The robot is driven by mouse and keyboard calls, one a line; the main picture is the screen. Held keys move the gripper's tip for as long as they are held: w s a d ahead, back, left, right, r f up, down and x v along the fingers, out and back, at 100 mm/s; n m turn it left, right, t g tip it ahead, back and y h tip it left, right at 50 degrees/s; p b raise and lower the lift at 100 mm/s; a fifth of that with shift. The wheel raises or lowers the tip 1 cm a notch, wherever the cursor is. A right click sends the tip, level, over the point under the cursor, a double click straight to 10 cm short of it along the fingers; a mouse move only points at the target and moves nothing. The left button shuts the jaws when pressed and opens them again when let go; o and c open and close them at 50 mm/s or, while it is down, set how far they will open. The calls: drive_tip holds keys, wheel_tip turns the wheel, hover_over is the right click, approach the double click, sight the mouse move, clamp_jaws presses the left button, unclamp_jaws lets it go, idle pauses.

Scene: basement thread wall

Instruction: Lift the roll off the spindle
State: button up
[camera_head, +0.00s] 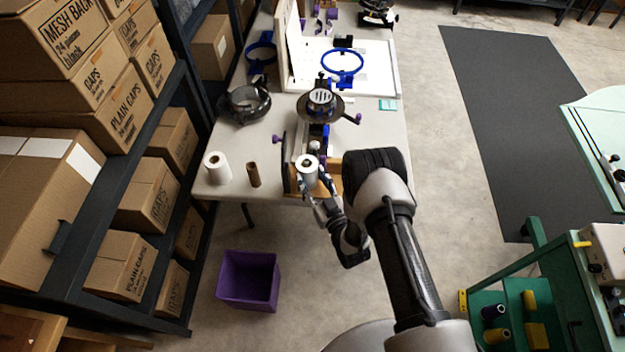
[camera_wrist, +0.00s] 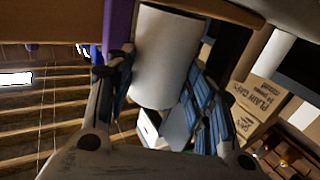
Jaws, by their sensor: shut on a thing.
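A white roll (camera_head: 308,175) is at the near end of the machine on the table, with its round end and dark core facing up in the head view. In the wrist view the white roll (camera_wrist: 166,55) fills the space between my fingers. My gripper (camera_head: 318,186) reaches in from the near right and is shut on the roll; it also shows in the wrist view (camera_wrist: 160,85), one finger on each side. The spindle is not clearly visible, hidden by the roll, so I cannot tell how far the roll sits on it.
A second white roll (camera_head: 217,168) and a brown cardboard tube (camera_head: 253,175) stand on the table (camera_head: 205,190) to the left. A purple bin (camera_head: 248,280) is on the floor. Shelves with boxes line the left. A green cart (camera_head: 590,290) stands at right.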

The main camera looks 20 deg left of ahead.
wheel_tip(320, 180, up, 14)
drive_tip(key=p, duration=0.9)
drive_tip(key=shift+f, duration=0.25)
drive_tip(key=shift+r, duration=0.1)
wheel_tip(320, 180, up, 4)
drive_tip(key=p, duration=0.3)
